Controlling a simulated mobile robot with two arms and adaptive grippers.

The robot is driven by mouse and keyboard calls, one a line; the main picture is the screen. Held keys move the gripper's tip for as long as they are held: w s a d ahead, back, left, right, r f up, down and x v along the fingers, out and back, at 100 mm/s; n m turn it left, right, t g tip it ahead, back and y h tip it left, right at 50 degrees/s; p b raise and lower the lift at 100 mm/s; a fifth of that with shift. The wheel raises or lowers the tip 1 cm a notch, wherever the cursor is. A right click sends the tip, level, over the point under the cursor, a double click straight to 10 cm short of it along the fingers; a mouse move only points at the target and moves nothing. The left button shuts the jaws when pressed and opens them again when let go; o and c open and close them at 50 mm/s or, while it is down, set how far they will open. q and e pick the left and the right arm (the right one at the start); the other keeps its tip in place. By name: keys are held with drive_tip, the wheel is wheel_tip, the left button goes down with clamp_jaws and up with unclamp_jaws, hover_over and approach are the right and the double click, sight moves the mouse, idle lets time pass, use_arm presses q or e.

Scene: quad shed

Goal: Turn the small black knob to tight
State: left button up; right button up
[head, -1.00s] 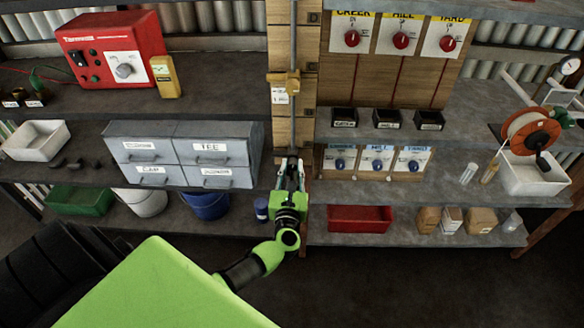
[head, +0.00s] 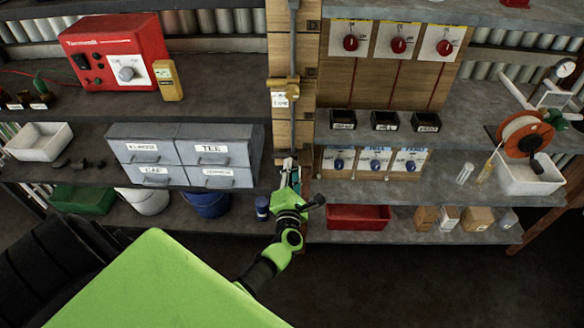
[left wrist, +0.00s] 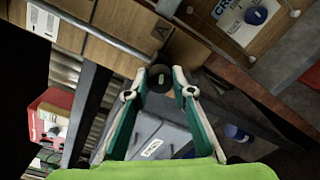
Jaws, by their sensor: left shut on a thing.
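The small black knob (left wrist: 160,78) shows in the left wrist view as a dark round end with a pale line across it, at the lower end of the wooden post. My left gripper (left wrist: 160,85) has its two fingertips closed on either side of the knob. In the head view my left gripper (head: 290,168) reaches up to the foot of the post, below the metal pipe (head: 293,45). The knob is hidden there behind the fingers. No tight mark is readable beside it. My right gripper is not in view.
Grey labelled drawers (head: 183,150) stand left of the gripper, and a board with blue knobs (head: 375,161) is to its right. A blue jar (head: 262,208) and a red bin (head: 358,218) sit on the lower shelf. A brass valve (head: 283,89) is on the pipe above.

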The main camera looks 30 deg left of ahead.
use_arm(q)
drive_tip(key=m+p, duration=0.1)
drive_tip(key=m, duration=0.3)
drive_tip(key=shift+m, duration=0.7)
drive_tip(key=o, duration=1.1)
drive_tip(key=shift+o, duration=0.2)
drive_tip(key=v, duration=1.2)
drive_tip(key=shift+d, duration=0.1)
